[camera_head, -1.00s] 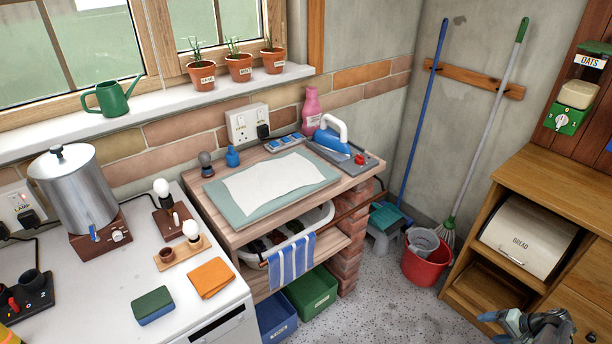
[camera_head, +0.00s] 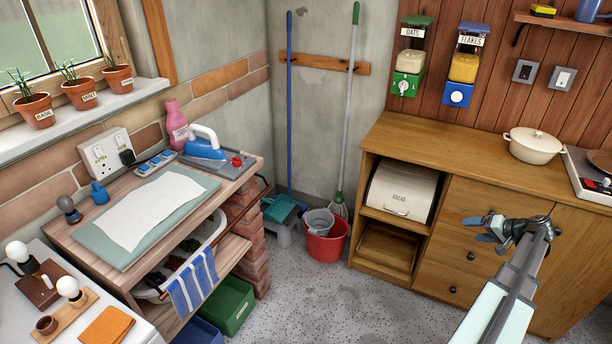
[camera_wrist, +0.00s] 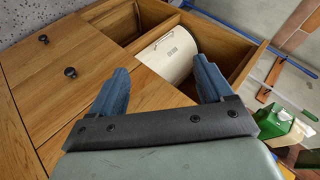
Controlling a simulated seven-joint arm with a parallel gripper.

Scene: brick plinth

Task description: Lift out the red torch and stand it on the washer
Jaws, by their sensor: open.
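I cannot make out the red torch in either current view. A corner of a white-topped unit, which looks like the washer (camera_head: 22,318), shows at the lower left of the head view; most of it is out of frame. My gripper (camera_head: 477,230) is at the right of the head view, in front of the wooden cupboard's drawers, with its fingers pointing left. In the wrist view my gripper (camera_wrist: 160,82) has its two blue-grey fingers wide apart, with nothing between them but the cupboard behind.
On the white top are bulb stands and an orange cloth (camera_head: 106,326). The wooden cupboard (camera_head: 480,155) holds a bread bin (camera_head: 402,190). A red bucket (camera_head: 326,243) stands by the brick plinth (camera_head: 252,240). The speckled floor (camera_head: 300,305) is clear in front.

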